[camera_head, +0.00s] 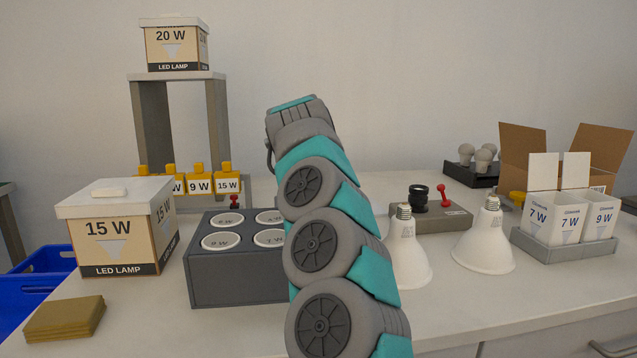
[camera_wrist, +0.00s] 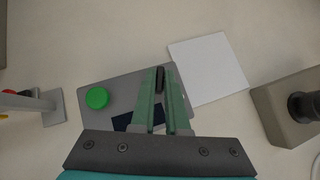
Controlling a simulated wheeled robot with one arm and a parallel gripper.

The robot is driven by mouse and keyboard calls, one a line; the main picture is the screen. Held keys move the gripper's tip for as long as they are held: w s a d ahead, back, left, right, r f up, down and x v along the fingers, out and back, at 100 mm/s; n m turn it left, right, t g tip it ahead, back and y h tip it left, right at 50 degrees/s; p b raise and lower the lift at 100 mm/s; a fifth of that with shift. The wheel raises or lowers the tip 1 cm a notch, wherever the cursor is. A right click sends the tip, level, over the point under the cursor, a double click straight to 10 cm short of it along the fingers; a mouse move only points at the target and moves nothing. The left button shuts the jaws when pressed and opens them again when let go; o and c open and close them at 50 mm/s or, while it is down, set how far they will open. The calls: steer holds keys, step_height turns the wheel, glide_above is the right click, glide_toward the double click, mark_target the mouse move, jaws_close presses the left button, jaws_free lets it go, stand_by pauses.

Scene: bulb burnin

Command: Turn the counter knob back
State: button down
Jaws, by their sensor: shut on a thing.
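The counter is a flat grey panel (camera_wrist: 95,78) in the wrist view, with a round green button (camera_wrist: 97,98) on its left and a dark display (camera_wrist: 125,121) lower down. Its dark, narrow knob (camera_wrist: 160,79) is at the panel's right part. My gripper (camera_wrist: 165,74) is over the panel, shut on the knob, with its two green fingers on either side of it. The lower panel is partly hidden by the fingers and gripper body. In the head view my arm hides the gripper, and I cannot see the counter there.
A white square plate (camera_wrist: 208,68) lies right of the counter. A grey-brown block with a black socket (camera_wrist: 301,104) stands farther right. In the head view, a dark four-hole rack (camera_head: 238,283), a 15 W box (camera_head: 120,243) and two white bulbs (camera_head: 484,243) (camera_head: 408,258) flank my arm.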

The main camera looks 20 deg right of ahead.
steer(key=shift+r+n+t+y+p, duration=0.1)
steer(key=shift+n+t+y+p, duration=0.25)
steer(key=shift+n+p, duration=0.25)
steer(key=shift+r+n+y+p, duration=0.1)
steer(key=shift+n+y+p, duration=0.2)
steer(key=shift+y+p, duration=0.1)
steer(key=shift+s+d+f+n+t+y+p, duration=0.15)
steer(key=shift+n+t+y+p, duration=0.35)
steer(key=shift+n, duration=0.5)
steer(key=shift+f+n+y, duration=0.1)
steer(key=shift+n+y, duration=0.25)
steer(key=shift+n, duration=0.05)
steer(key=c, duration=0.9)
jaws_free()
